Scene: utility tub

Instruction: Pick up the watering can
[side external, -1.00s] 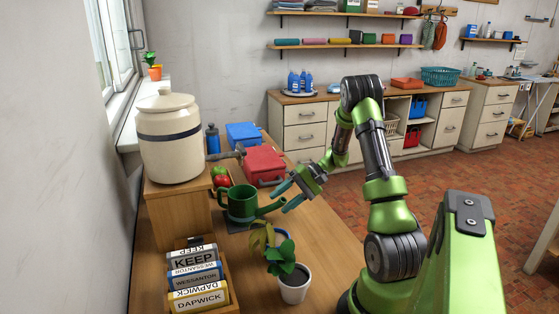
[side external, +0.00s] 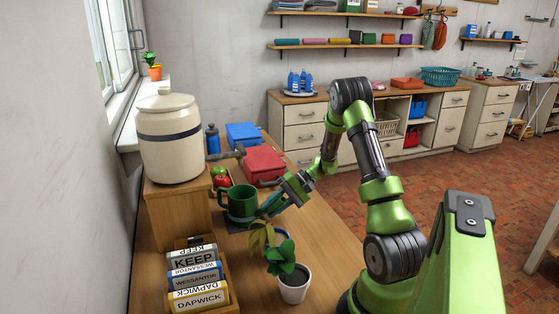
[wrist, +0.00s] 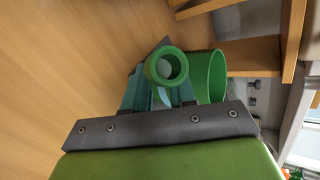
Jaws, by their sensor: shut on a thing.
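The green watering can (side external: 241,201) stands on a dark mat (side external: 234,227) on the wooden table. Its spout points right, toward my arm. My gripper (side external: 268,208) is at the spout side of the can, with its teal fingers shut on the spout. In the wrist view, the round spout mouth (wrist: 166,67) sits between my fingers, with the can's open body (wrist: 216,76) just behind it. The fingers partly hide the spout in the side view.
Potted plants (side external: 292,283) stand close in front of the can. A red case (side external: 264,164) and a blue case (side external: 243,134) lie behind it. A large crock (side external: 171,145) is on a wooden stand at left, with a label rack (side external: 197,282) in front. The table's right side is clear.

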